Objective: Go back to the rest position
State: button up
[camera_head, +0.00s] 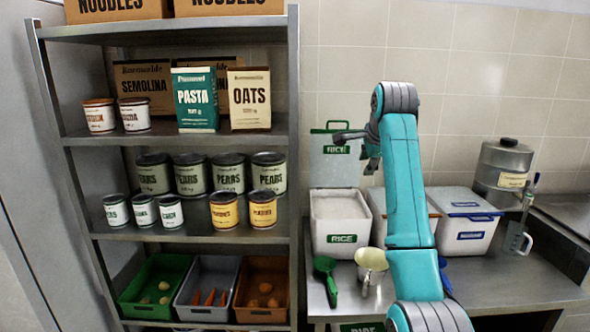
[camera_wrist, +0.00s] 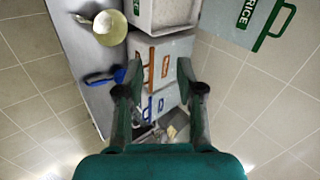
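My teal arm reaches up over the steel counter, and my gripper (camera_head: 354,152) is raised above the bins. In the wrist view my gripper (camera_wrist: 158,75) has its two fingers well apart, with nothing between them. The open rice bin (camera_head: 340,238), filled with white rice, stands below and left of my gripper. Its lid (camera_head: 330,168), with a green handle and RICE label, stands upright against the tiled wall behind the bin. The lid also shows in the wrist view (camera_wrist: 238,22), apart from my fingers.
A green scoop (camera_head: 326,278) and a cream jug (camera_head: 371,264) are at the counter front. A blue-labelled bin (camera_head: 466,236), a steel canister (camera_head: 502,165) and a measuring jug (camera_head: 518,240) are right. A shelf unit (camera_head: 190,237) with food packs stands left. Space above the counter is open.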

jog(key=s+f+n+t, duration=0.1)
jog(key=s+f+n, duration=0.1)
jog(key=f, duration=1.3)
jog(key=s+f+n+t, duration=0.1)
jog(key=s+f+n, duration=0.1)
jog(key=f, duration=1.3)
jog(key=s+f+n+t, duration=0.1)
jog(key=s+f+n, duration=0.3)
jog(key=s+f, duration=1.75)
jog(key=s+f+n+t, duration=0.2)
jog(key=s+n, duration=0.2)
jog(key=s, duration=2.2)
jog(key=s+r+n+t, duration=0.1)
jog(key=s+r+n, duration=0.1)
jog(key=s+r, duration=0.5)
jog(key=s+r+n, duration=0.2)
jog(key=s+r, duration=0.5)
jog(key=s, duration=0.6)
jog(key=shift+s+a+r+n+t, duration=0.2)
jog(key=shift+s+r+n+t, duration=0.1)
jog(key=shift+r+n+t, duration=0.1)
